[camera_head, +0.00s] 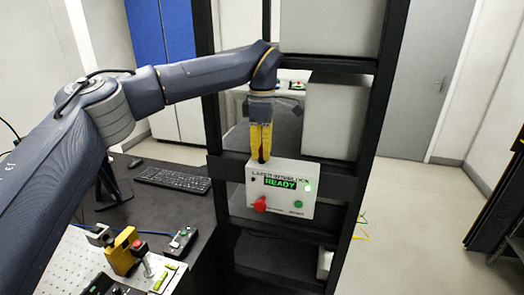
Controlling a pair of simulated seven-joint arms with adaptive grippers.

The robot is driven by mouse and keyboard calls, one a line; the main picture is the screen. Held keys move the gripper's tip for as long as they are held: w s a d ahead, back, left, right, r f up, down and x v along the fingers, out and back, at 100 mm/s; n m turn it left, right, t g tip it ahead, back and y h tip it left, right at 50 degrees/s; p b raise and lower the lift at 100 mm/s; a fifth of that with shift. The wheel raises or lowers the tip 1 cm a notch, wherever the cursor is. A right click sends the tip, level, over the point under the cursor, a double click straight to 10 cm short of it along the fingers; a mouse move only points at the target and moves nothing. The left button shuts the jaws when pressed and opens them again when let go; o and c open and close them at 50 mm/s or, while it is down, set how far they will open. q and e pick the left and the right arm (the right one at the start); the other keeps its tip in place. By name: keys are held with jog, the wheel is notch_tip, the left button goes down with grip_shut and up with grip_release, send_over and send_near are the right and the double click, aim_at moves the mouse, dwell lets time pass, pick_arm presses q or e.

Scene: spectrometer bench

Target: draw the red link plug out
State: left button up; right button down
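The red link plug (260,204) sits at the lower left of the front of a pale interlock box (280,190). The box shows a green READY display (281,183) and a lit green lamp. My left gripper (262,158) points down, with its yellow fingers close together at the box's upper edge, above the plug. The fingers look shut, and nothing clear shows between them. They are apart from the plug in the picture. My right gripper is not in view.
The box is on a black rack (225,165) with grey panels. At lower left are a keyboard (173,180), a small control box (181,240) and a yellow-and-black device (122,252) on a bench. Open floor lies to the right.

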pick_arm(q)
grip_shut()
jog(key=shift+c, duration=0.7)
grip_release()
jog(key=o, duration=0.8)
